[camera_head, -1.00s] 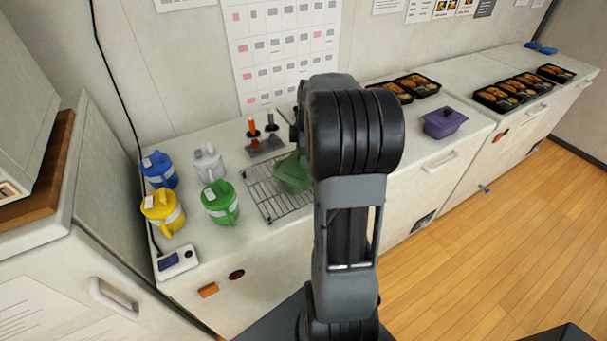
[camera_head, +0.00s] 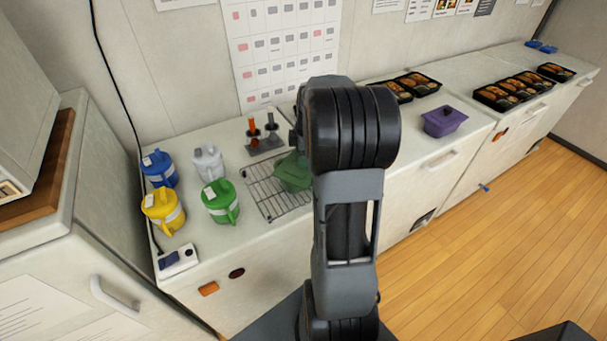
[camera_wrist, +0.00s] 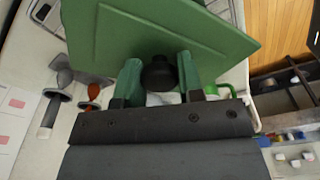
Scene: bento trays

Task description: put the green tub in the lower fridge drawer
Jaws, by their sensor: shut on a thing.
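The green tub (camera_head: 291,174) is at the wire rack on the counter, partly hidden by my arm in the head view. I cannot tell whether it touches the rack. In the wrist view its flat green lid (camera_wrist: 150,30) fills the top, with a dark knob (camera_wrist: 158,76). My gripper (camera_wrist: 160,74) is shut on the knob, one finger on each side. My arm hides the gripper in the head view. I cannot make out which front is the lower fridge drawer.
The wire rack (camera_head: 262,189) is beside blue (camera_head: 160,170), yellow (camera_head: 163,212), green (camera_head: 220,202) and white (camera_head: 209,163) jugs. A holder (camera_head: 265,143) with upright tools stands behind. A purple tub (camera_head: 443,121) and bento trays (camera_head: 498,98) are to the right. A white door handle (camera_head: 112,298) is lower left.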

